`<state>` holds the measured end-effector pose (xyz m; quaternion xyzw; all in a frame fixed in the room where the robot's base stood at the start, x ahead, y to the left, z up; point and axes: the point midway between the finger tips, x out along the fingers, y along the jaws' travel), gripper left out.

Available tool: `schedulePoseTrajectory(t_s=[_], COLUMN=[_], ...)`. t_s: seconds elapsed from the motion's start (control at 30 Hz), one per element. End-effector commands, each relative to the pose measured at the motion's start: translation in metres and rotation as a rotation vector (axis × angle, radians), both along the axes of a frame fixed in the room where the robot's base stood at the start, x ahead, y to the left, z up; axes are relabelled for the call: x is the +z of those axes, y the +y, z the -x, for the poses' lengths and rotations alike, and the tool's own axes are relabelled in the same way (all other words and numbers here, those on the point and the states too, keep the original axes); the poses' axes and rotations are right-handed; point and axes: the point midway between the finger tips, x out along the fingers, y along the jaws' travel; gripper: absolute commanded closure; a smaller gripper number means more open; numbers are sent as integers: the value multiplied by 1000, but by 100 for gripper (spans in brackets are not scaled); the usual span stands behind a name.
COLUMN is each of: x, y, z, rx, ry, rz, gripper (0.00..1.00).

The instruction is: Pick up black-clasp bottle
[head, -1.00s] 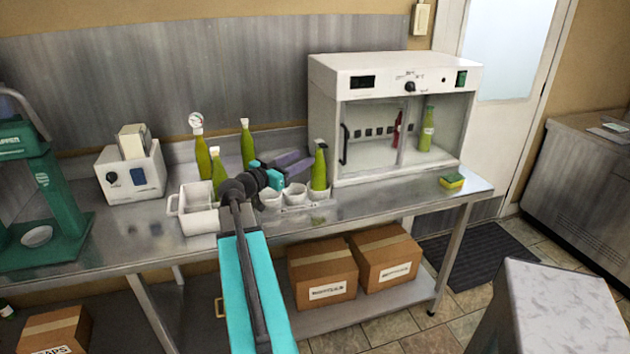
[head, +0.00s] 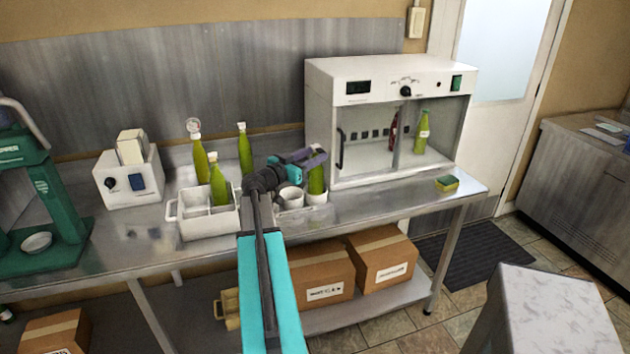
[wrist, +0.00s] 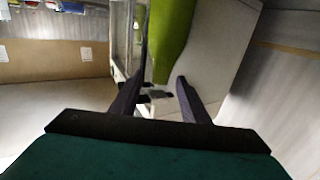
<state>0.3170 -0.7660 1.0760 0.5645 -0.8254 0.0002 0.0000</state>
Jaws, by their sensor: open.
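A green bottle (head: 316,181) stands in a white cup of the holder at the right of the bench group. My gripper (head: 320,155) is at its upper part in the head view and covers its neck and clasp, so I cannot make out the clasp's colour. In the wrist view the green bottle (wrist: 173,40) shows large between and beyond the two dark fingers of my gripper (wrist: 160,88). The fingers are apart, with a gap on the right side of the bottle. I cannot tell whether the left finger touches it.
Several green bottles stand at left, one (head: 219,182) in a white divided caddy (head: 208,226). A white cabinet (head: 385,72) with a green bottle (head: 421,132) inside is close on the right. A sponge (head: 446,183) lies on the clear right bench end.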

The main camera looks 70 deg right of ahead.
Motion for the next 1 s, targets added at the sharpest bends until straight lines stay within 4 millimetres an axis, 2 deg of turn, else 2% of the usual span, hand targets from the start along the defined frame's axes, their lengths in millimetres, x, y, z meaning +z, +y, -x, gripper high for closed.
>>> schedulePoseTrajectory(t_s=[0.47, 1.0], x=[1, 6], y=[-4, -47], z=[1, 17], rx=[1, 1], ry=[0, 1], rz=[0, 0], gripper=[58, 58])
